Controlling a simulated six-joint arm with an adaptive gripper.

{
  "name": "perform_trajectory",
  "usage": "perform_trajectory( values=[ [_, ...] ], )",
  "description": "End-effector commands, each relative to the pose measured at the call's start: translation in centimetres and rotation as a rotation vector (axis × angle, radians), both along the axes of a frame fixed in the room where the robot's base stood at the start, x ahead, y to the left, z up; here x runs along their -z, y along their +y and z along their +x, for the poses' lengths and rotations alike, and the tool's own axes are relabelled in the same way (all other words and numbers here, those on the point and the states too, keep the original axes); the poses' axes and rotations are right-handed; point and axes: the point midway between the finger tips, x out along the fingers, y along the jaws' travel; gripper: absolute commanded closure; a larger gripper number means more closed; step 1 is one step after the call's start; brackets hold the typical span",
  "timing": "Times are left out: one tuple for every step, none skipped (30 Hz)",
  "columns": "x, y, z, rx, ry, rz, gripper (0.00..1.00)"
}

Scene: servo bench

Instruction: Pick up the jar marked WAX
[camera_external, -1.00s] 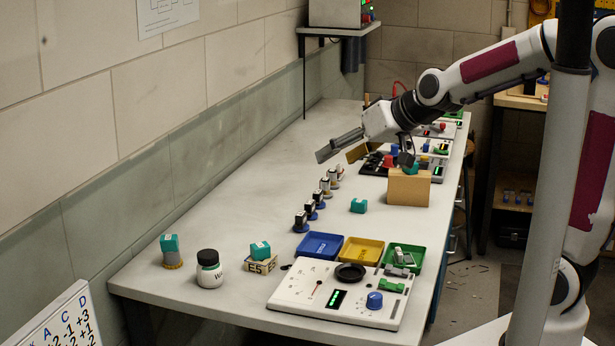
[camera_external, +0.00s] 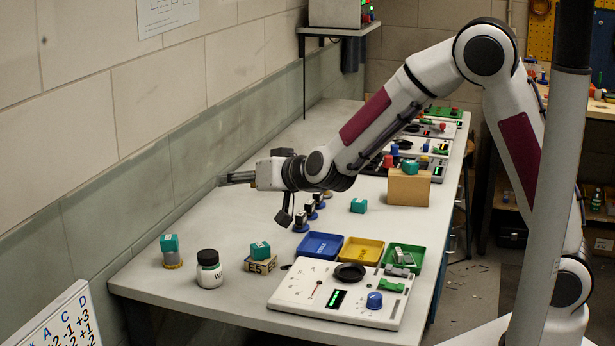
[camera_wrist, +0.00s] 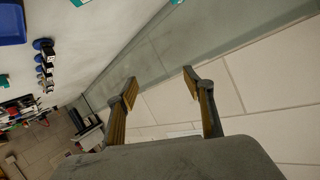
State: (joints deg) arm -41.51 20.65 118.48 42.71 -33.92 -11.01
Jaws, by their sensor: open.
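The jar marked WAX (camera_external: 209,271) is white with a black lid and stands upright near the front left of the bench in the external view. Its label is partly turned away, with only the first letters showing. My gripper (camera_external: 222,180) is above the bench's left side, well above and behind the jar, pointing left toward the wall. In the wrist view my gripper (camera_wrist: 160,78) has its two fingers apart with nothing between them. The jar does not show in the wrist view.
A teal block on a round base (camera_external: 171,252) stands left of the jar, and a teal block on a small box (camera_external: 260,256) right of it. Blue (camera_external: 320,246), yellow (camera_external: 360,251) and green (camera_external: 404,259) trays and a control panel (camera_external: 300,290) lie further right.

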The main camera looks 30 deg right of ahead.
Motion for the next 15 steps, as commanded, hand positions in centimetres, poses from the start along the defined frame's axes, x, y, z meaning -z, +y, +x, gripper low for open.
perform_trajectory(
  values=[
    [1.0, 1.0, 0.0, 0.005, -0.009, -0.007, 0.48],
    [1.3, 1.3, 0.1, 0.013, -0.019, -0.008, 0.48],
    [1.8, 1.9, 0.1, 0.022, -0.031, -0.012, 0.48],
    [2.2, 2.2, 0.1, 0.029, -0.039, -0.015, 0.48],
    [2.6, 2.6, 0.1, 0.036, -0.047, -0.018, 0.48],
    [3.2, 3.1, 0.1, 0.044, -0.058, -0.023, 0.48],
    [3.5, 3.4, 0.1, 0.052, -0.068, -0.025, 0.48],
    [4.0, 3.7, 0.0, 0.059, -0.078, -0.030, 0.48],
    [4.5, 4.2, -0.1, 0.069, -0.090, -0.036, 0.48],
    [4.9, 4.5, -0.2, 0.076, -0.098, -0.041, 0.48],
    [5.4, 4.8, -0.3, 0.082, -0.109, -0.047, 0.48],
    [5.9, 5.2, -0.5, 0.093, -0.122, -0.053, 0.48],
    [6.3, 5.5, -0.6, 0.100, -0.132, -0.059, 0.48],
    [6.8, 5.8, -0.8, 0.106, -0.141, -0.065, 0.48],
    [7.3, 6.1, -1.0, 0.117, -0.155, -0.072, 0.48]
  ],
)
